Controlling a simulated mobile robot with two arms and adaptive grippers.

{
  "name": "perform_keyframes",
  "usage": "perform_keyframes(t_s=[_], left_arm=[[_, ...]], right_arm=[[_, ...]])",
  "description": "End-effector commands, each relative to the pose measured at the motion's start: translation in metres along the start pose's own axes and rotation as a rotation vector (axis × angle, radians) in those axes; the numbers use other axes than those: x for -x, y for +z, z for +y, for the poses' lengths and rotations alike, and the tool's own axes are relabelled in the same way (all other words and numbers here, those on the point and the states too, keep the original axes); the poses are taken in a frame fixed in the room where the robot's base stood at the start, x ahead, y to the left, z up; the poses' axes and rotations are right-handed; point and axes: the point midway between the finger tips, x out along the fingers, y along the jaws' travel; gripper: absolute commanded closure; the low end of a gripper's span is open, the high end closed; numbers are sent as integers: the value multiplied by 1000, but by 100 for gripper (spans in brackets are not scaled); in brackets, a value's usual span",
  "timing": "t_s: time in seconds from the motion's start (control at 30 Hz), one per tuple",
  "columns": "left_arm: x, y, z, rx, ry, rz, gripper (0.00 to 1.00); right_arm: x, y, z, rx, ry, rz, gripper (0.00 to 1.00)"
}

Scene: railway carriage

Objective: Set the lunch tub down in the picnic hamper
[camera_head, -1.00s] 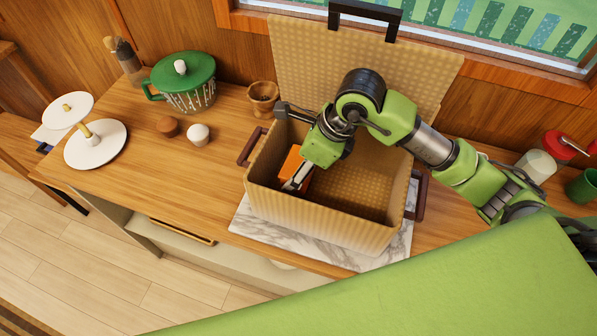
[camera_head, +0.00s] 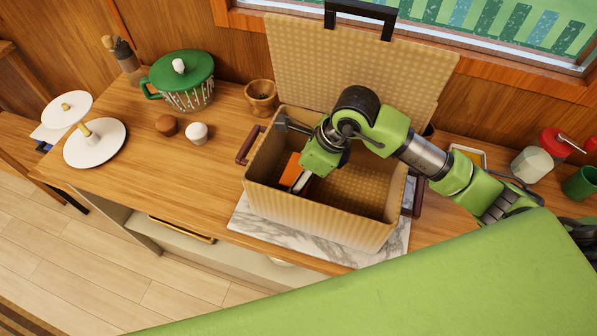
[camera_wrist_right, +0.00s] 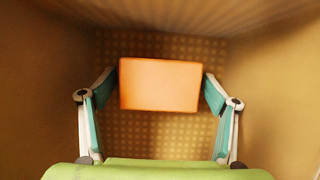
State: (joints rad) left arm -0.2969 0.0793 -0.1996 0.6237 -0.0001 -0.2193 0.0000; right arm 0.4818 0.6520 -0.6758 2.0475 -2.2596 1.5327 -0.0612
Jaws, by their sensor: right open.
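The lunch tub is an orange box (camera_head: 290,167) inside the left part of the open picnic hamper (camera_head: 310,212), a tan woven case with its lid raised at the back. In the right wrist view the tub (camera_wrist_right: 159,84) lies between the two fingers of my right gripper (camera_wrist_right: 159,92), with a narrow gap on each side. My right gripper (camera_head: 301,184) is open and reaches down into the hamper over the tub. The arm hides part of the tub in the head view. I cannot clearly see the tub's underside. My left gripper is not in view.
The hamper stands on a marble slab (camera_head: 250,222) on the wooden counter. A red-lidded jar (camera_head: 532,163) and green mug (camera_head: 581,183) stand right. The hamper's right half is empty.

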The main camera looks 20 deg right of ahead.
Motion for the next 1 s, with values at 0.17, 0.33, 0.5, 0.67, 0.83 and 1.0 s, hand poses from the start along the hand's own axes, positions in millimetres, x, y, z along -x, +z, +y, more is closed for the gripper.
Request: perform_keyframes(t_s=[0.17,0.33,0.5,0.67,0.83,1.0], left_arm=[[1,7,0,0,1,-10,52],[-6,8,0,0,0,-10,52],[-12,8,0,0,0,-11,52],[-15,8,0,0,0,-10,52],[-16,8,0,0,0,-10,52],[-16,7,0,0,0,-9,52]], right_arm=[[11,1,-1,1,-2,-2,20],[45,2,-2,3,-7,-4,20],[82,1,-2,2,-5,-3,20],[108,1,-1,0,-3,-2,20],[121,1,0,0,-1,-1,20],[123,1,0,0,0,0,20]])
